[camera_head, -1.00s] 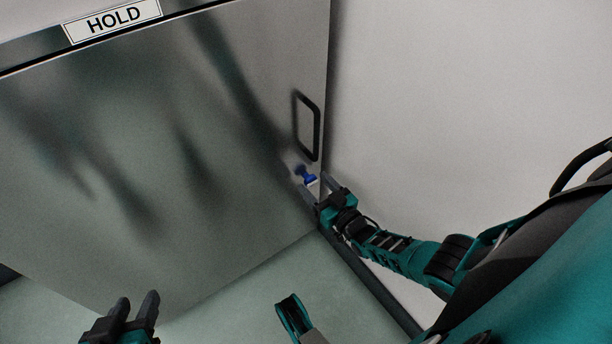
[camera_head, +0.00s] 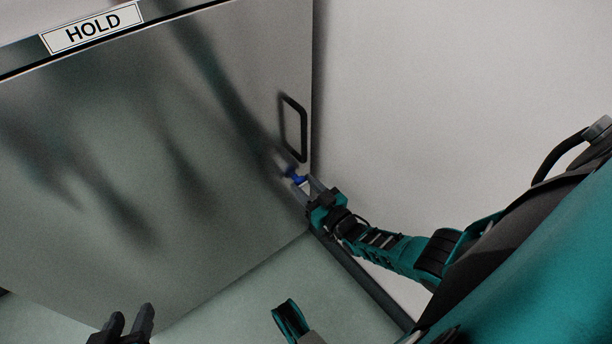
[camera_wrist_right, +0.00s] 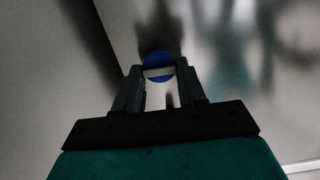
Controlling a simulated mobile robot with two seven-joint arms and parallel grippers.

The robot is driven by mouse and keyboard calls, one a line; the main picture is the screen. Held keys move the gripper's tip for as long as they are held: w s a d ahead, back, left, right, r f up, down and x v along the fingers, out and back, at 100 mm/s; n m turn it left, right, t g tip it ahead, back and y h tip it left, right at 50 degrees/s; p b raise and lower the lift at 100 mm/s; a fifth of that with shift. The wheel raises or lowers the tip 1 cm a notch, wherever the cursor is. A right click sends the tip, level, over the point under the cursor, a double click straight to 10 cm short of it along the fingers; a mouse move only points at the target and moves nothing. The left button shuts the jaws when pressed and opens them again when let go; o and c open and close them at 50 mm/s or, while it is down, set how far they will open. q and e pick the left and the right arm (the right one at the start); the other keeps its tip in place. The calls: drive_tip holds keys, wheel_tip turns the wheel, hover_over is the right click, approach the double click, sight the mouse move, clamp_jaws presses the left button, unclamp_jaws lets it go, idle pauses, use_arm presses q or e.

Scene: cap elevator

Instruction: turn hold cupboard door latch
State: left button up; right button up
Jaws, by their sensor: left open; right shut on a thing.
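The HOLD cupboard door (camera_head: 150,150) is a shiny metal panel with a black handle (camera_head: 303,130) near its right edge. The blue latch (camera_head: 294,175) sits on the door below the handle. My right gripper (camera_head: 303,185) is at the latch, its fingers on either side of it. In the right wrist view the round blue latch (camera_wrist_right: 157,64) shows between the fingertips of the right gripper (camera_wrist_right: 158,78), which is shut on it. My left gripper (camera_head: 134,322) is open and empty at the bottom left, away from the door.
The HOLD sign (camera_head: 93,27) is above the door. A plain pale wall (camera_head: 430,90) stands to the right of the door. The greenish floor (camera_head: 235,290) below the door is clear. A dark strip (camera_head: 365,285) runs along the foot of the wall.

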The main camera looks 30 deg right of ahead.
drive_tip(key=shift+m, duration=0.3)
drive_tip(key=m, duration=0.2)
drive_tip(key=shift+m, duration=0.4)
drive_tip(key=m, duration=0.5)
drive_tip(key=shift+d, duration=0.1)
drive_tip(key=m, duration=0.3)
drive_tip(key=shift+f, duration=0.1)
drive_tip(key=m, duration=0.2)
drive_tip(key=shift+m, duration=0.4)
drive_tip(key=shift+d+f+m, duration=0.1)
drive_tip(key=shift+m, duration=1.7)
